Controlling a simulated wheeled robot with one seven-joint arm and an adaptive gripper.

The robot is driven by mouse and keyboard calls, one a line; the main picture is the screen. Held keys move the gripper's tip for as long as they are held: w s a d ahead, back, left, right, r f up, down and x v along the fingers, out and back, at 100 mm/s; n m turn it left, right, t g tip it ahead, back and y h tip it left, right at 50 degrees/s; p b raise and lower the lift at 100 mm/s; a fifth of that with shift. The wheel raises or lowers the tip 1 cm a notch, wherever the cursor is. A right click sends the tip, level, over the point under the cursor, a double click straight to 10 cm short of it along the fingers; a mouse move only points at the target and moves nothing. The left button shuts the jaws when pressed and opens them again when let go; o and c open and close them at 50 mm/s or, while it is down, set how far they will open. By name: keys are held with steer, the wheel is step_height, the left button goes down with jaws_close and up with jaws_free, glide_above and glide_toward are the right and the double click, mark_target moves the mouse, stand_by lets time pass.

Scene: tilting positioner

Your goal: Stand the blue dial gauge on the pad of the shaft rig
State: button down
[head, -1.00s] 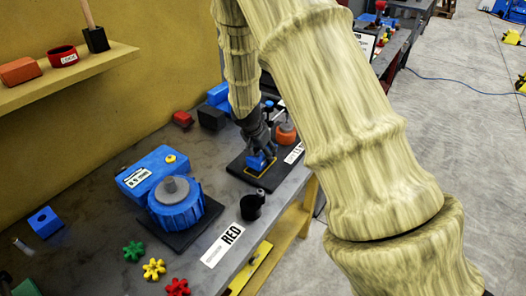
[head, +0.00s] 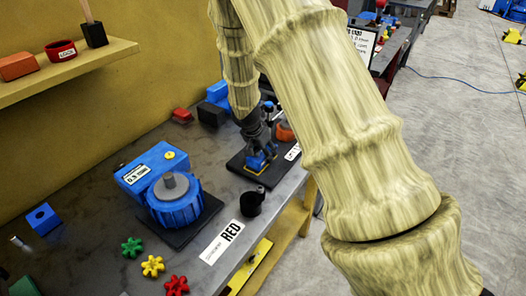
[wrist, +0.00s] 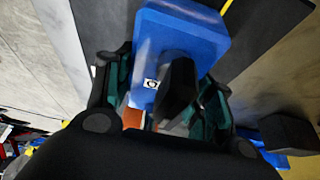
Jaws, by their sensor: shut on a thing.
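The blue dial gauge (head: 259,161) is in my gripper (head: 257,145), low over the yellow-outlined pad (head: 249,172) of the shaft rig's dark base plate (head: 236,164). In the wrist view the gauge (wrist: 180,40) shows as a blue block with a small white label, with a dark upright part between the teal-lined fingers of my gripper (wrist: 165,88). A bit of yellow line shows beyond the gauge. The gauge's underside is hidden, so I cannot tell whether it touches the pad.
An orange part (head: 285,132) stands at the plate's far end, close to my gripper. A black cup-like holder (head: 253,202) stands near the bench's front edge. A blue round unit (head: 175,205) on a dark plate is to the left. Coloured knobs (head: 152,266) lie in front.

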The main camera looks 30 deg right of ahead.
steer(key=shift+f, duration=0.1)
stand_by(0.3)
steer(key=c, duration=0.5)
jaws_free()
steer(key=shift+f, duration=0.1)
steer(key=v, duration=1.2)
steer(key=shift+s+a, duration=0.1)
